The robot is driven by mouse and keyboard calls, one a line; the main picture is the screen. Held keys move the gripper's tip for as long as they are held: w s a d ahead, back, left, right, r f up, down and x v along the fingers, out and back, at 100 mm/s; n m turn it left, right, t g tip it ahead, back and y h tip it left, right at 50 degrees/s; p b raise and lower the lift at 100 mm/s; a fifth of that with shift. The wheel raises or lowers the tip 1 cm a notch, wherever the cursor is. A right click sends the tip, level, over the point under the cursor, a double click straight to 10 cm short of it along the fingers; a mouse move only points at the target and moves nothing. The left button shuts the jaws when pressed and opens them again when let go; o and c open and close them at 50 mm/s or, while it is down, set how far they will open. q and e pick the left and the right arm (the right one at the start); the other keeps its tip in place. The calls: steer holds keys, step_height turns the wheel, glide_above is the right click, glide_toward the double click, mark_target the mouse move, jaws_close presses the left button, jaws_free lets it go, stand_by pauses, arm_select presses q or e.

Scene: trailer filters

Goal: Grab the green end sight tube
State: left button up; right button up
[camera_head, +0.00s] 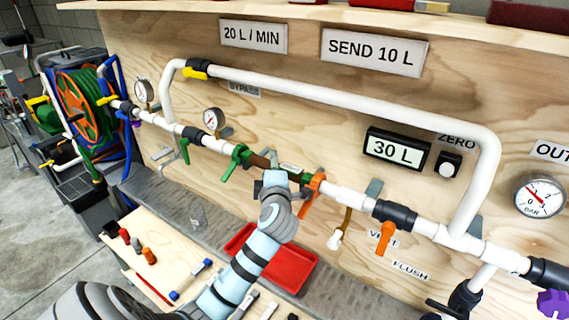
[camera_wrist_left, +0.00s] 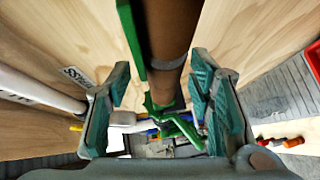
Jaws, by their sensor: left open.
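The sight tube (camera_head: 261,160) is a short brownish section in the white pipe line, between a green-handled valve (camera_head: 236,161) and an orange-handled valve (camera_head: 313,190). My left gripper (camera_head: 272,178) is at the tube and hides part of it in the head view. In the left wrist view the brown tube (camera_wrist_left: 172,50) runs between the two spread teal fingers of the left gripper (camera_wrist_left: 161,72), with gaps on both sides. The green lever (camera_wrist_left: 131,38) stands beside the tube, near the left finger. My right gripper is not in view.
A red tray (camera_head: 290,268) lies on the bench below the pipe. A plywood panel (camera_head: 300,110) stands close behind, with a 30 L display (camera_head: 396,149) and a gauge (camera_head: 213,120). An upper white bypass pipe (camera_head: 330,98) arches over the line.

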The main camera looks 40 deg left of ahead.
arm_select(q)
steer(key=shift+w+a+f, duration=0.15)
steer(key=shift+w+f, duration=0.15)
steer(key=shift+w, duration=0.35)
steer(key=shift+c, duration=0.4)
steer(key=shift+s, duration=0.2)
steer(key=c, duration=0.3)
steer(key=shift+a, duration=0.15)
jaws_close()
